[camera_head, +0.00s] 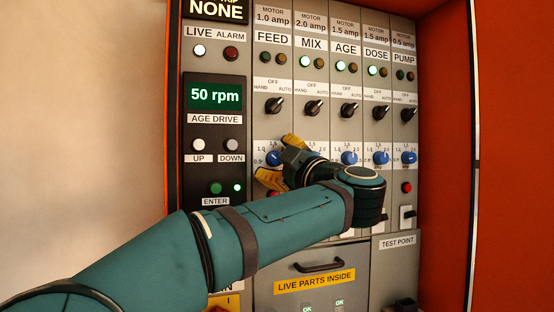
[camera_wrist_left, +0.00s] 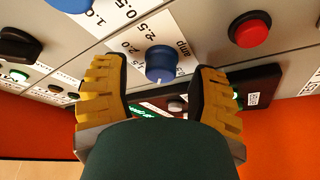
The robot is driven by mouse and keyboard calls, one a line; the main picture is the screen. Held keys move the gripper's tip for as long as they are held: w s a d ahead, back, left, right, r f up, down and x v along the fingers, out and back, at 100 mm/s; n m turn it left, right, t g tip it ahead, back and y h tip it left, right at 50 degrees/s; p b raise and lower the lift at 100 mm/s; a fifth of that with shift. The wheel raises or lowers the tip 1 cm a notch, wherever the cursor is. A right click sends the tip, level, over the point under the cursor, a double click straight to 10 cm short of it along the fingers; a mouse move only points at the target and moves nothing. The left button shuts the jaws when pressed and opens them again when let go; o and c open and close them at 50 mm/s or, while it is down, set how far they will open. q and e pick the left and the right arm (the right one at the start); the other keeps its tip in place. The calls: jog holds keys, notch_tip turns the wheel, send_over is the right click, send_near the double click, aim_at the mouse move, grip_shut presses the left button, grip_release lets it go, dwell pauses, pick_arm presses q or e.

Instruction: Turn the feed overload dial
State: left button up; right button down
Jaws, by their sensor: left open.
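The feed overload dial (camera_head: 272,158) is a small blue knob low in the FEED column, on a white scale plate. My left gripper (camera_head: 279,161) is in front of it, with its yellow fingers above and below the knob and partly covering the plate. In the left wrist view the blue dial (camera_wrist_left: 160,62) shows between the tips of the open left gripper (camera_wrist_left: 160,78). A gap shows on each side of the knob, so the fingers look apart from it. My right gripper is not in view.
Similar blue dials stand in the other columns, such as the AGE dial (camera_head: 349,158). Black selector switches (camera_head: 274,105) sit above. A red button (camera_wrist_left: 250,30) is near the dial. The dark AGE DRIVE panel (camera_head: 214,132) is at left. Orange cabinet walls (camera_head: 446,140) bound the right.

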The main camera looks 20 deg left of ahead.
pick_arm(q)
jog(key=v, duration=1.1)
jog(key=shift+s+d, duration=0.2)
jog(key=shift+d, duration=0.05)
